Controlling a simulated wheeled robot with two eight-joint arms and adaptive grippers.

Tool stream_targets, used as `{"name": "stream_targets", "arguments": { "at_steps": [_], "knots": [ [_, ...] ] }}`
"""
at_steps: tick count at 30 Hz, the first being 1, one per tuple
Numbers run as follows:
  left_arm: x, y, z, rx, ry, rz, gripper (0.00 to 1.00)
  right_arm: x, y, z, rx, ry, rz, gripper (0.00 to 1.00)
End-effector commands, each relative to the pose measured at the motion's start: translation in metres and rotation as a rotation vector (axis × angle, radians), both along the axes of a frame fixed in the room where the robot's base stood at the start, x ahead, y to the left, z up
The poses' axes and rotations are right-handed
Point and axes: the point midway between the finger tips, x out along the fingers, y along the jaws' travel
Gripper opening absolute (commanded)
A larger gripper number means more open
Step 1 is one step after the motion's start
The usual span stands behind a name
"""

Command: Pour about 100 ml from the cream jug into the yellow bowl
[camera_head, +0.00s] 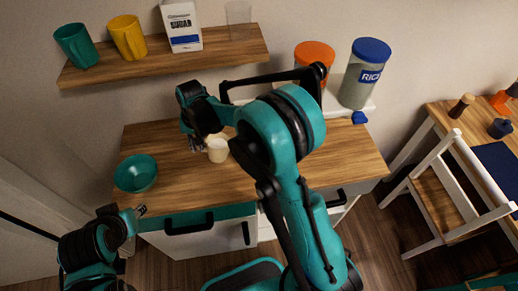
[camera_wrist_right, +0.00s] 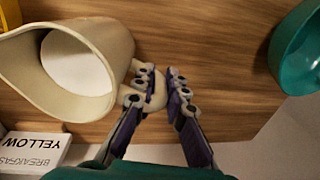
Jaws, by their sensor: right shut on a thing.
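The cream jug (camera_head: 217,149) is off-white and shows over the counter in the head view, partly behind my right arm. In the right wrist view the jug (camera_wrist_right: 100,45) shows its open mouth with a white round surface inside. My right gripper (camera_head: 198,143) is shut on the jug's handle; its fingers (camera_wrist_right: 158,88) close around it in the wrist view. I cannot tell how far the jug is above the counter. I do not clearly see a yellow bowl; a white label (camera_wrist_right: 35,148) reading "YELLOW BREAKFAS" lies below the jug. My left gripper (camera_head: 138,211) is near the counter's front left corner; its opening is unclear.
A teal bowl (camera_head: 136,174) stands on the wooden counter (camera_head: 190,190) at left. A wall shelf (camera_head: 165,62) holds mugs, a sugar box (camera_head: 183,27) and a glass. Orange-lidded and blue-lidded rice (camera_head: 366,75) containers stand behind. Counter front left of centre is clear.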

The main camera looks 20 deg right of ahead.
Motion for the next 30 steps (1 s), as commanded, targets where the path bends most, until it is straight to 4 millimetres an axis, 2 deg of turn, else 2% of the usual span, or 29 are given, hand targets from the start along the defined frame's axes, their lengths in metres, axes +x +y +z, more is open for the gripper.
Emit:
{"name": "stream_targets", "arguments": {
  "at_steps": [12,30],
  "knots": [
    [0.000,0.000,0.009,0.000,0.000,0.000,0.34,-0.008,-0.016,0.021,0.182,-0.099,-0.003,0.00],
    [0.000,0.000,0.013,0.000,0.000,0.000,0.34,-0.011,-0.020,0.029,0.230,-0.125,-0.001,0.00]
  ]
}}
